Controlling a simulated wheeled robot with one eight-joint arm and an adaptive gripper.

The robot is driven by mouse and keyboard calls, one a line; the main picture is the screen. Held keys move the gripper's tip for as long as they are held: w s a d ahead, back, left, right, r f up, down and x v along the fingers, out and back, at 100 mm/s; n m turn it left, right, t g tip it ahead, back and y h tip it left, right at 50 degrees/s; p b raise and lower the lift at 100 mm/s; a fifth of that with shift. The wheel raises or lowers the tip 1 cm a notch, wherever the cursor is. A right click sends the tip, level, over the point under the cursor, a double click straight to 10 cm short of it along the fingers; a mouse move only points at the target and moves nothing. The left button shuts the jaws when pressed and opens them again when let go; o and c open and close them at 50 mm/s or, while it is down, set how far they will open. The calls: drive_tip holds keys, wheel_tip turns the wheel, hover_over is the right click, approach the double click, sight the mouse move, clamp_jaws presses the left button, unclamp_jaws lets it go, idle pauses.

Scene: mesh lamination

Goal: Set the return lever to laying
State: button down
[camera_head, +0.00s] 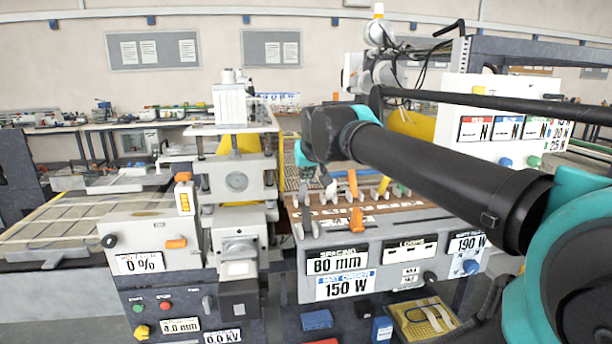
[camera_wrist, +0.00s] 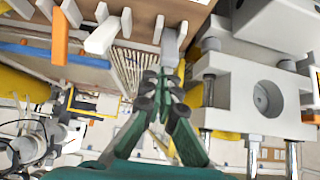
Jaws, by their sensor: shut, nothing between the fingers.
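No label naming the return lever or laying is legible, so I cannot tell which lever it is. A panel with a brown top (camera_head: 425,213) carries a row of pale and orange pieces. An orange piece (camera_head: 352,184) stands upright there, with another orange piece (camera_head: 357,218) at the front edge. An orange piece also shows in the wrist view (camera_wrist: 60,38). My gripper (camera_wrist: 163,78) is shut and empty, its fingertips close to a grey piece (camera_wrist: 170,45); I cannot tell if they touch. In the head view my gripper points down at the panel's left end.
A white press-like machine (camera_head: 237,180) stands close left of my gripper, and its block with a round hole (camera_wrist: 262,98) shows in the wrist view. A control box with an orange knob (camera_head: 176,243) stands further left. A white panel (camera_head: 500,130) stands behind my arm.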

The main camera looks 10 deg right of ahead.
idle(0.3)
drive_tip(key=w+r, duration=0.1)
drive_tip(key=w, duration=0.2)
drive_tip(key=shift+r, duration=0.7)
drive_tip(key=v, duration=0.9)
drive_tip(key=shift+s+f, duration=0.25)
drive_tip(key=shift+s, duration=0.25)
